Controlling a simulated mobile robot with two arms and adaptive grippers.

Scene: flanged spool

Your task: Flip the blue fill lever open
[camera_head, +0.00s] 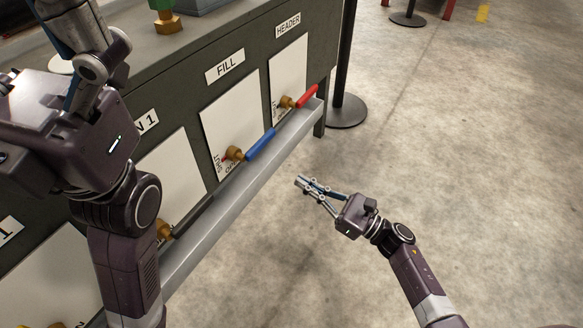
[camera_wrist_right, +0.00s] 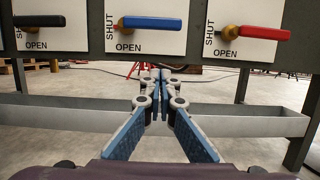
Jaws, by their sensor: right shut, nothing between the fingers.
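The blue fill lever (camera_head: 261,144) is on a brass valve (camera_head: 235,154) on the white panel under the FILL label (camera_head: 225,66). In the right wrist view the blue lever (camera_wrist_right: 153,22) lies level, its free end to the right, beside upright SHUT lettering and above OPEN lettering. My right gripper (camera_head: 300,182) is shut and empty, out in front of the bench and apart from the lever. In the right wrist view its fingertips (camera_wrist_right: 160,75) show below the FILL panel.
A red lever (camera_head: 307,96) sits on the HEADER panel, and a black lever (camera_head: 193,215) on the panel to the left. A grey trough (camera_head: 225,192) runs along the bench below the levers. A black post (camera_head: 345,108) stands behind.

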